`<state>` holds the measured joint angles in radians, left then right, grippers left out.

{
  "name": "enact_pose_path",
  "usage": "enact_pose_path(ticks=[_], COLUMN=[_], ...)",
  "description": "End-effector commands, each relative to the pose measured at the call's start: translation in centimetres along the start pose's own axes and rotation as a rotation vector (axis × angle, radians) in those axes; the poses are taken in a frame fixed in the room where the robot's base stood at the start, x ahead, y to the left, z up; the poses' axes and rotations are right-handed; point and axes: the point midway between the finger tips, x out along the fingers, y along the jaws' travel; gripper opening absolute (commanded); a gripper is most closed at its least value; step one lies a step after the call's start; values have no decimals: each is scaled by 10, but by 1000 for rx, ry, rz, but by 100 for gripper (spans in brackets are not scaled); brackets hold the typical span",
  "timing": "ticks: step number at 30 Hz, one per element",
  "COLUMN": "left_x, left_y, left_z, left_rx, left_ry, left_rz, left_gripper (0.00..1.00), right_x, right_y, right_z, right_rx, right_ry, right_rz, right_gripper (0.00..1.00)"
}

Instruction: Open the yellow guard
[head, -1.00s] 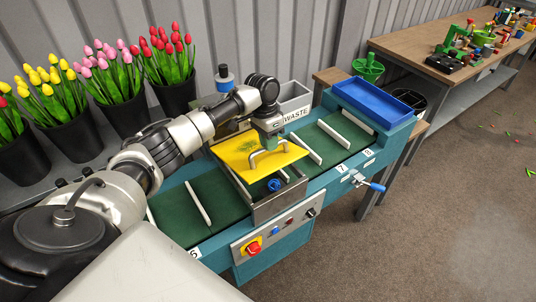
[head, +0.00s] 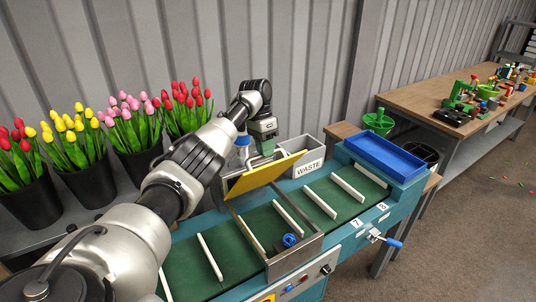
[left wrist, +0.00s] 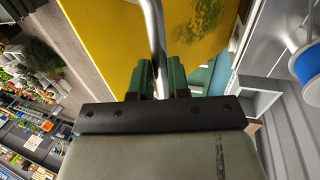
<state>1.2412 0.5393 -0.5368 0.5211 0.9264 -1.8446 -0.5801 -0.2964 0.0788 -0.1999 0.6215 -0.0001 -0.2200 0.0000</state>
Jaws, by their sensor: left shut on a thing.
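The yellow guard (head: 255,178) is tilted steeply up, its front edge raised and leaning back, over the green conveyor belt (head: 258,224). My left gripper (head: 264,152) is at the guard's raised side, behind the panel in the head view. In the left wrist view, the gripper fingers (left wrist: 162,80) are shut on the guard's metal handle (left wrist: 156,40), with the yellow panel (left wrist: 105,40) beyond. The space under the guard is exposed and shows a blue knob-like part (head: 289,240) in the metal frame. My right gripper is not in view.
A grey WASTE bin (head: 309,168) stands just right of the guard. A blue tray (head: 388,158) sits at the machine's right end. Black buckets of tulips (head: 84,178) line the left, near my arm. A blue-handled lever (head: 392,242) sticks out in front.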

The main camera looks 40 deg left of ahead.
Motion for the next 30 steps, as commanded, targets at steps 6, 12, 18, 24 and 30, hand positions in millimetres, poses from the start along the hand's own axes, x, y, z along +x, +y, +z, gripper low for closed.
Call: enact_pose_path(ticks=[6,12,18,24,30], left_x=[6,4,4,4,4], left_y=[-9,-11,-11,-11,-10], left_z=[6,7,7,7,7], left_rx=[-18,-19,-20,-21,-20], left_ry=[-17,-17,-17,-18,-17], left_rz=[25,37,40,39,41], left_gripper=[0,0,0,0,42], right_x=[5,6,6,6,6], right_y=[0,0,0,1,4], right_z=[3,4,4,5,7], right_rx=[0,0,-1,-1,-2], right_ry=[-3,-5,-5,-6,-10], right_rz=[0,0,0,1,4], right_gripper=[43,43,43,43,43])
